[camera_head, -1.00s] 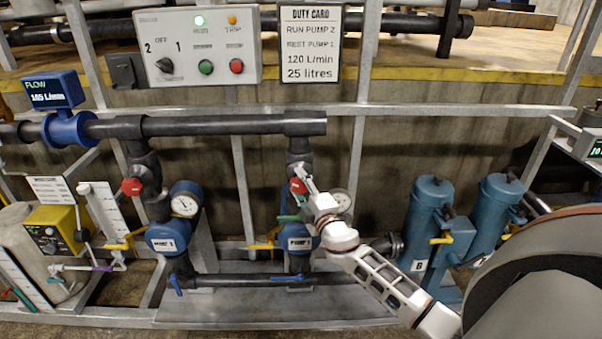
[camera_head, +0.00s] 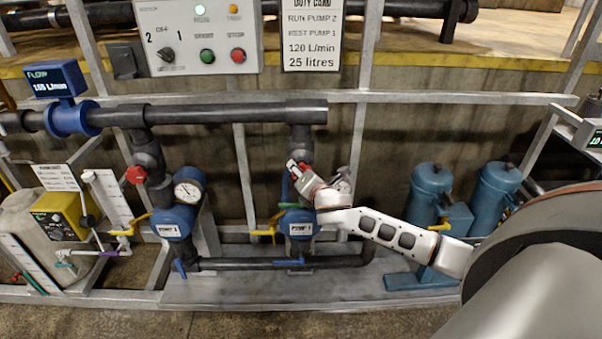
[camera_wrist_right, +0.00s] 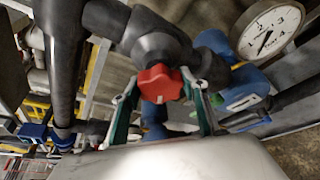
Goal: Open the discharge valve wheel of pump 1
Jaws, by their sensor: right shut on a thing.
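A red valve wheel (camera_wrist_right: 160,84) sits on a dark pipe fitting. My right gripper (camera_wrist_right: 158,98) has one finger on each side of this wheel and is shut on it. In the head view the gripper (camera_head: 294,170) covers most of the wheel, on the vertical pipe above the right-hand blue pump (camera_head: 299,225). A second red wheel (camera_head: 135,174) is on the pipe above the left-hand pump (camera_head: 172,223). The numbers on both pump labels are too blurred to read surely. My left gripper is not in view.
A pressure gauge (camera_wrist_right: 270,30) is close to the held wheel. Yellow-handled valves (camera_head: 262,232) stick out beside the pump. Two blue-green filter housings (camera_head: 428,198) stand right, behind my arm. A control box (camera_head: 198,38) and a duty card (camera_head: 312,36) hang above.

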